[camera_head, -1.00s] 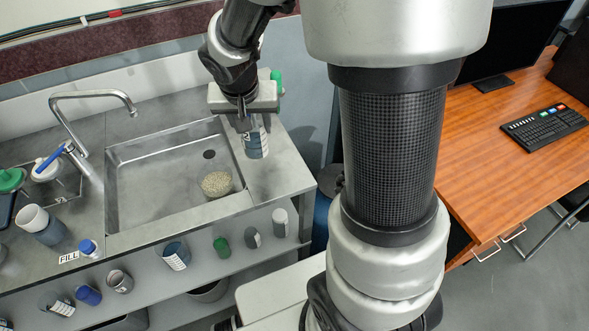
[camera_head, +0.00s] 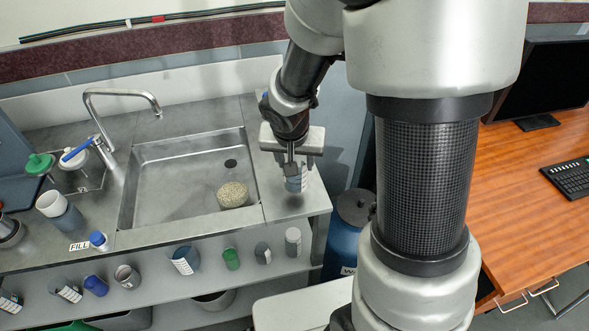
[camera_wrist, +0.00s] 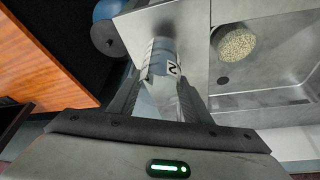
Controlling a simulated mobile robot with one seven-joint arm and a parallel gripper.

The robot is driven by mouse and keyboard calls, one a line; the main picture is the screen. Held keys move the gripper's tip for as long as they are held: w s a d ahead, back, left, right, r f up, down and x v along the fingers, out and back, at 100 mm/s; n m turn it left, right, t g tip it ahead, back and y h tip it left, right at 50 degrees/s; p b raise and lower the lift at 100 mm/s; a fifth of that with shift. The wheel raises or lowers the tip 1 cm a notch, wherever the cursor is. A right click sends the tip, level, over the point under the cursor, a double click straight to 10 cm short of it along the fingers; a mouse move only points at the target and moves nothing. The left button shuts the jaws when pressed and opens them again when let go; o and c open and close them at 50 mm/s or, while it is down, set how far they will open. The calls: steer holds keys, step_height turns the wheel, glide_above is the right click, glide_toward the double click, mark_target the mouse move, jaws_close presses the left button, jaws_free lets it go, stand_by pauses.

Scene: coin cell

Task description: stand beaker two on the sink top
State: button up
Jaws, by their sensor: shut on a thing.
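Beaker two (camera_head: 297,182) is a clear beaker with bluish-grey and white markings. In the wrist view the beaker (camera_wrist: 163,58) shows a printed 2 and stands between the fingers. My gripper (camera_head: 293,164) is shut on it, and the same gripper (camera_wrist: 160,88) shows from behind in the wrist view. It holds the beaker roughly upright over the right strip of the grey sink top (camera_head: 282,209), right of the basin. I cannot tell whether the beaker's base touches the surface. A shadow lies on the sink top near it.
The steel basin (camera_head: 165,192) holds a round dish of pale granules (camera_head: 232,194). The faucet (camera_head: 120,97) stands behind left. A white cup (camera_head: 52,204) and a green-capped bottle (camera_head: 40,164) are at the left. Several bottles and beakers line the shelf below. A blue drum (camera_head: 345,235) stands right of the sink.

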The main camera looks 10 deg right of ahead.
steer(key=shift+f+b, duration=0.4)
steer(key=shift+f, duration=1.2)
steer(key=shift+f+b, duration=0.2)
steer(key=shift+b, duration=0.1)
steer(key=o, duration=1.1)
steer(key=shift+o, duration=0.2)
steer(key=shift+r, duration=0.1)
